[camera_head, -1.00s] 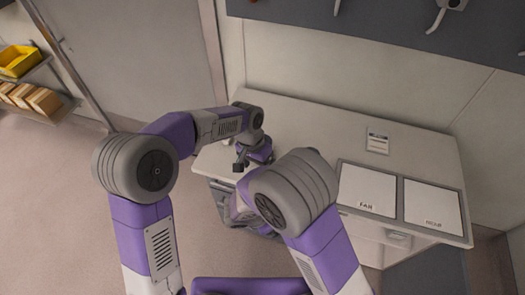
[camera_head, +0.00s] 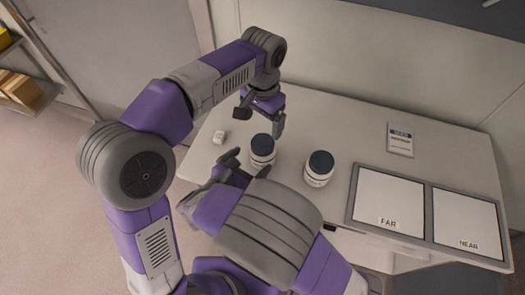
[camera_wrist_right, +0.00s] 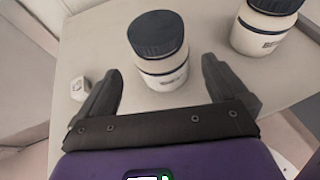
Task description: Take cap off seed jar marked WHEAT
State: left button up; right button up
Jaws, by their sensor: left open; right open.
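Two white jars with dark ridged caps stand upright on the bench: a left jar (camera_head: 262,151) and a right jar (camera_head: 318,171). Their labels are too small to read, so I cannot tell which is WHEAT. My left gripper (camera_head: 260,119) is open and points down just behind the left jar's cap. My right gripper (camera_head: 247,163) is open in front of the left jar. In the right wrist view, the left jar (camera_wrist_right: 165,72) stands ahead between the open fingers (camera_wrist_right: 160,75), with no clear contact. The right jar (camera_wrist_right: 262,32) is farther right there.
A small white block (camera_head: 219,137) lies on the bench (camera_head: 335,118) left of the jars. Right of them is a grey-framed tray with FAR (camera_head: 388,200) and NEAR (camera_head: 465,220) panels. A small sign (camera_head: 400,140) lies behind it.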

aim_at(262, 151)
pick_arm(q)
jog(key=shift+w+f, duration=0.1)
jog(key=shift+f, duration=0.05)
pick_arm(e)
jog(key=shift+w+f, duration=0.2)
jog(key=shift+f, duration=0.05)
jog(key=shift+w+d, duration=0.15)
jog(key=shift+d, duration=0.1)
jog(key=shift+x, duration=3.2)
pick_arm(q)
jog(key=shift+s, duration=0.2)
pick_arm(e)
jog(key=shift+c, duration=0.5)
jog(key=c, duration=1.4)
jog(key=shift+c, duration=1.2)
pick_arm(q)
jog(key=shift+d+f, duration=0.1)
jog(key=shift+f, duration=0.05)
pick_arm(e)
jog(key=shift+c, duration=0.6)
pick_arm(q)
jog(key=shift+r, duration=0.2)
